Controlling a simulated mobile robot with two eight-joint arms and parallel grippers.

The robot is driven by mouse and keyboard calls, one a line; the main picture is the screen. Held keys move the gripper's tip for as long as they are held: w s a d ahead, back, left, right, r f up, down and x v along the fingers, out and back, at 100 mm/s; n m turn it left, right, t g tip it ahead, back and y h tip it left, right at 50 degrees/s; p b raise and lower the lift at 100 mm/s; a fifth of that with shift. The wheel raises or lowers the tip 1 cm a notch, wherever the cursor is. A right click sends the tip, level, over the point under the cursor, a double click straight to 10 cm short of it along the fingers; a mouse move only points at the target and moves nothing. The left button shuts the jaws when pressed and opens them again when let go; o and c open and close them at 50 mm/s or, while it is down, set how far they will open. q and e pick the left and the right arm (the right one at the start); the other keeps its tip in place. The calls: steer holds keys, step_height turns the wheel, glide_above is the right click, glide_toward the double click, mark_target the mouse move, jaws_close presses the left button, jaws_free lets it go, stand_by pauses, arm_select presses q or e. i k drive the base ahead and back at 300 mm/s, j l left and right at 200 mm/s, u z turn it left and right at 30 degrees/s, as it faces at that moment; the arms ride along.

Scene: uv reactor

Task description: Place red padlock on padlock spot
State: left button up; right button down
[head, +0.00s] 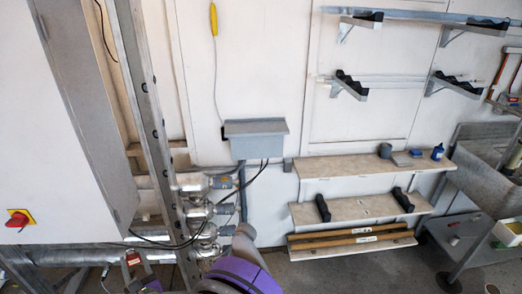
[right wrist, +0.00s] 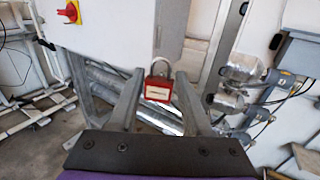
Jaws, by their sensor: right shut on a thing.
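The red padlock (head: 132,258) has a metal shackle and a pale label. It shows low at the left in the head view and between the fingertips in the right wrist view (right wrist: 158,91). My right gripper (right wrist: 160,83) is shut on it and holds it upright, shackle up, in front of pipes and below the grey-white cabinet. In the head view my right gripper (head: 139,268) is small and partly hidden by my purple arm. I cannot make out a marked padlock spot in either view. My left gripper is not in view.
The cabinet (head: 60,110) with a red-and-yellow rotary switch (head: 18,219) stands at the left. A metal post (head: 155,125) and silver pipes (head: 197,210) are close to the gripper. Shelves (head: 345,167) with small items line the wall at right; floor lies before them.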

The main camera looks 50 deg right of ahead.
mark_target(390, 166)
steer(key=l+z, duration=0.1)
steer(key=z, duration=0.25)
steer(key=l+z, duration=0.15)
steer(key=z, duration=0.2)
steer(key=l+z, duration=0.15)
steer(key=z, duration=0.2)
steer(key=i+l, duration=0.1)
steer(key=l, duration=1)
steer(key=i+l, duration=0.15)
steer(key=l, duration=0.45)
steer(key=i+l, duration=0.1)
steer(key=l, duration=0.45)
steer(key=i+l, duration=0.1)
steer(key=l, duration=0.45)
